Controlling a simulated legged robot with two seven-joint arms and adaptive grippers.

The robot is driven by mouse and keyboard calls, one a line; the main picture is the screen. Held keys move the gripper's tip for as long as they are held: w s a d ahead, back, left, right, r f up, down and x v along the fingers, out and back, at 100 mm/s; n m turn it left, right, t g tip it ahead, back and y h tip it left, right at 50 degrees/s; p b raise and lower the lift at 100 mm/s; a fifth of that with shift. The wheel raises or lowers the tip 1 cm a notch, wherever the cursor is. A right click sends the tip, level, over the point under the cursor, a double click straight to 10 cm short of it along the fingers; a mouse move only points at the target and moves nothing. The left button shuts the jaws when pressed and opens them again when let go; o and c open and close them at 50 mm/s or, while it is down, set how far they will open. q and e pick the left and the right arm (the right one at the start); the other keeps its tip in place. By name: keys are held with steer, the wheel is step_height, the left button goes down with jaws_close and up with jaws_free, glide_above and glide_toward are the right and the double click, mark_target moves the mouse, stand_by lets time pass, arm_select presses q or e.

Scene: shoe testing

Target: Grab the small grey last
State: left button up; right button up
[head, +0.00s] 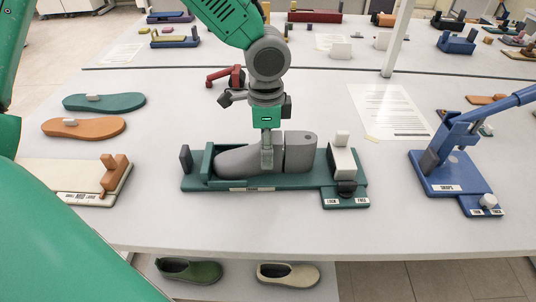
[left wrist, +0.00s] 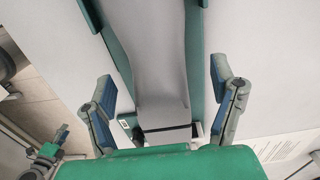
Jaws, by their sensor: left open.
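The grey last (head: 235,161) lies lengthwise in a dark green fixture (head: 215,185) on the table, toe to the left, with its grey heel block (head: 300,152) at the right. My left gripper (head: 266,157) comes down from above over the middle of the last, hiding part of it. In the left wrist view the last (left wrist: 158,60) runs between the two spread, blue-padded fingers of my left gripper (left wrist: 163,78).
The fixture has a black knob (head: 346,188) with lock and free labels. A blue press (head: 450,170) stands to the right, a cream board (head: 75,178) to the left. Teal (head: 105,102) and orange (head: 83,128) soles lie behind it. Two shoes are below the table edge.

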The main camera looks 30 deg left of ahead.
arm_select(q)
step_height(320, 180, down, 4)
steer(key=shift+d+r, duration=0.1)
steer(key=c, duration=1.5)
